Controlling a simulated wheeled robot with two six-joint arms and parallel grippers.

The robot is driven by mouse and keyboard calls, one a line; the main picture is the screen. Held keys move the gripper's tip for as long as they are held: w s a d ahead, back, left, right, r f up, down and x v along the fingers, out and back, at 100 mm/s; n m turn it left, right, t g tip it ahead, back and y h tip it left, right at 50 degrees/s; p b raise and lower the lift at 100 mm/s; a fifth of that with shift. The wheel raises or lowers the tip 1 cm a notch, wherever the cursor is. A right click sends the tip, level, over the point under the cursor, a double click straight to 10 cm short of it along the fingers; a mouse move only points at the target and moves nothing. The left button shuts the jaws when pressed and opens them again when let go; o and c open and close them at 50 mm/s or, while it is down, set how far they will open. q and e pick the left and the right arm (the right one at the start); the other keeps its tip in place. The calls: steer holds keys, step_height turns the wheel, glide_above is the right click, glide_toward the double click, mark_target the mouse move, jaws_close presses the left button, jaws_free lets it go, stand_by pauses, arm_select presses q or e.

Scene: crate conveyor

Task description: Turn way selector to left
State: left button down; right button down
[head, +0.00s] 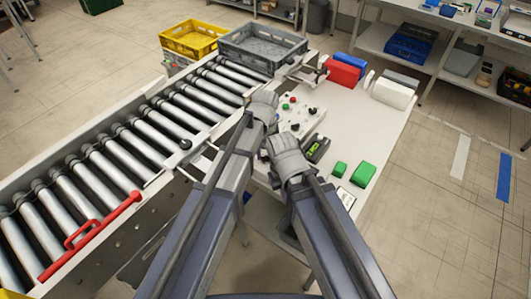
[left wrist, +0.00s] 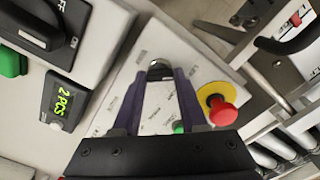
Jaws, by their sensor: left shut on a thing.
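The way selector looks to be the black knob (left wrist: 160,70) on the white control panel (left wrist: 180,60) in the left wrist view. My left gripper (left wrist: 158,78) has its two fingers closed around this knob, one on each side. Its exact turn angle is hard to tell. In the head view my left gripper (head: 264,106) is at the left edge of the panel (head: 304,112). My right gripper (head: 284,153) is just in front of the panel, and its fingers are hidden.
A red emergency button (left wrist: 222,113) on yellow and a green button (left wrist: 179,127) sit beside the knob. A counter display (left wrist: 66,100) reads "2 PCS". The roller conveyor (head: 130,140) runs along the left, with grey (head: 262,62) and yellow (head: 190,50) crates behind.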

mark_target(265, 156)
arm_select(q)
steer(key=shift+n, duration=0.5)
steer(key=shift+c, duration=2.2)
jaws_free()
steer(key=shift+r, duration=0.15)
step_height(265, 156, up, 8)
steer(key=p, duration=0.8)
steer(key=shift+f, duration=0.2)
steer(key=shift+s+f, duration=0.1)
